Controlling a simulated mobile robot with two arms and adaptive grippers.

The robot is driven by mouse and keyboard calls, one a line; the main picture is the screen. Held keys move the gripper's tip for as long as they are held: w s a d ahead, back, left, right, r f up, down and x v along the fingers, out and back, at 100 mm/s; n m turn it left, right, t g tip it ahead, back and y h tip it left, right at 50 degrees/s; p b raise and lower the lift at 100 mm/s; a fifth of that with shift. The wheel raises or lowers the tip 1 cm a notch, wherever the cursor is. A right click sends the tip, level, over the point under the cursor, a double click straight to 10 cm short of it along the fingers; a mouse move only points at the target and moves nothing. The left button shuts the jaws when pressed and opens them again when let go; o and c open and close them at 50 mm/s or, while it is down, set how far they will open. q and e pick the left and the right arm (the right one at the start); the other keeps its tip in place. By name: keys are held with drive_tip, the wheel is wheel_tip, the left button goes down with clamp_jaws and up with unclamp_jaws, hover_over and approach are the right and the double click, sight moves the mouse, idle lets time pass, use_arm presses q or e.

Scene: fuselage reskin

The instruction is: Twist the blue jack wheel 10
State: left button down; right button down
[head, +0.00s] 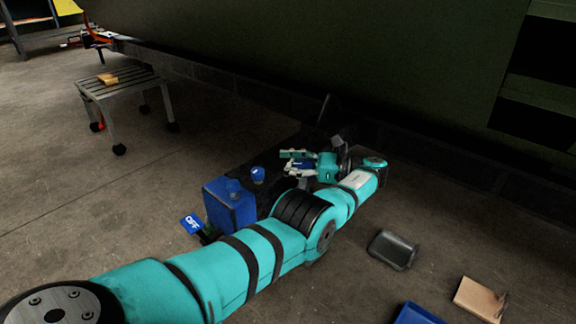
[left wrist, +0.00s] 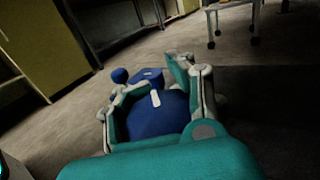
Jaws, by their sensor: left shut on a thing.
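The blue jack wheel (head: 301,165) shows as a small patch of blue between the fingers of my left gripper (head: 290,163) in the head view. In the left wrist view the blue wheel (left wrist: 160,118) is large and rounded, with a short white mark on top. The teal and grey fingers of my left gripper (left wrist: 158,84) stand on both sides of it, shut on it. Much of the wheel is hidden by the fingers and palm. My right gripper is not in view.
A blue box (head: 230,205) and a small blue knob (head: 258,175) stand left of the gripper, near an OFF sign (head: 192,224). A dark green wall (head: 330,60) rises behind. A slatted stool (head: 118,82) stands back left. A grey tray (head: 393,249) and tan block (head: 479,299) lie right.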

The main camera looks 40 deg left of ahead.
use_arm(q)
drive_tip(key=shift+d+f, duration=0.2)
drive_tip(key=shift+d, duration=0.05)
drive_tip(key=c, duration=1.1)
unclamp_jaws()
drive_tip(key=o, duration=0.4)
drive_tip(key=shift+a, duration=0.1)
drive_tip(key=shift+r, duration=0.15)
wheel_tip(320, 180, up, 10)
drive_tip(key=shift+f, duration=0.1)
